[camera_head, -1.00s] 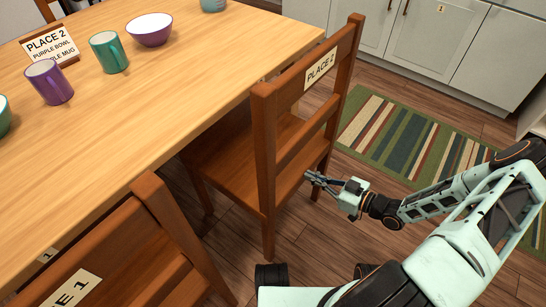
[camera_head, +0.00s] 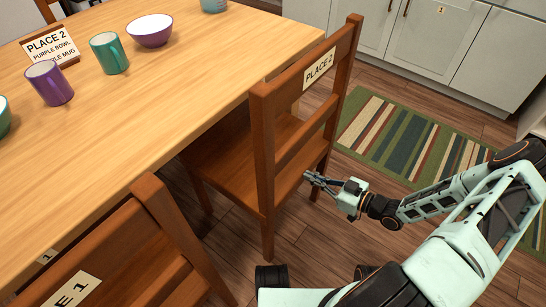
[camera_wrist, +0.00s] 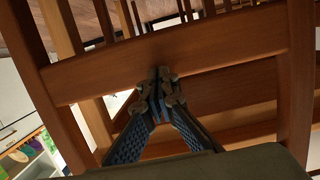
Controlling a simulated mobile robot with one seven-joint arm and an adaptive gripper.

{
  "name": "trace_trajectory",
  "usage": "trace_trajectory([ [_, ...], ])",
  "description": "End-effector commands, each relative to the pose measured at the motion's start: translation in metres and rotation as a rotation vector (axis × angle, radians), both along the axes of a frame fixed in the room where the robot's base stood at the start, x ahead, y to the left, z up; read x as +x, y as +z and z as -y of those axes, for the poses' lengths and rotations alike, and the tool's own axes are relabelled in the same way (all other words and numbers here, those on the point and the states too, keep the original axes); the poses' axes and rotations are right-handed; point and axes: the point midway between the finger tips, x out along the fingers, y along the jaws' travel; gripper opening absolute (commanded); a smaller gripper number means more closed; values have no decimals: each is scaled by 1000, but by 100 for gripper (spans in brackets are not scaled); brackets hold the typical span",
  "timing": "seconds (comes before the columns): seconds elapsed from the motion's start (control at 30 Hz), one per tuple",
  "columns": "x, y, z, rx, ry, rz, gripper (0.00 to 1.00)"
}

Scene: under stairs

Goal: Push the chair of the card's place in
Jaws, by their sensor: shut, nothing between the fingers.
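The brown wooden chair labelled PLACE 2 (camera_head: 263,140) stands at the table's near right side, its seat partly under the tabletop. The card (camera_head: 50,46) on the table reads PLACE 2, purple bowl, and a partly hidden line ending in mug. My gripper (camera_head: 308,177) is shut and empty, low behind the chair's back. In the wrist view the fingertips (camera_wrist: 158,76) are together in front of a wooden rail (camera_wrist: 215,45) of the chair. I cannot tell whether they touch it.
The wooden table (camera_head: 180,95) holds a purple bowl (camera_head: 150,30), a teal mug (camera_head: 109,53) and a purple mug (camera_head: 49,83). The PLACE 1 chair (camera_head: 120,250) stands at lower left. A striped rug (camera_head: 410,140) and grey cabinets (camera_head: 440,40) lie beyond.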

Motion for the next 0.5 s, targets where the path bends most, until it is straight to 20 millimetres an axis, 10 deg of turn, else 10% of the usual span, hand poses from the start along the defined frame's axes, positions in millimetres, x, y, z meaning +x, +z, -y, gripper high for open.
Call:
trace_trajectory([
  [0.5, 0, -2, -11, 4, 13, -3, 0],
])
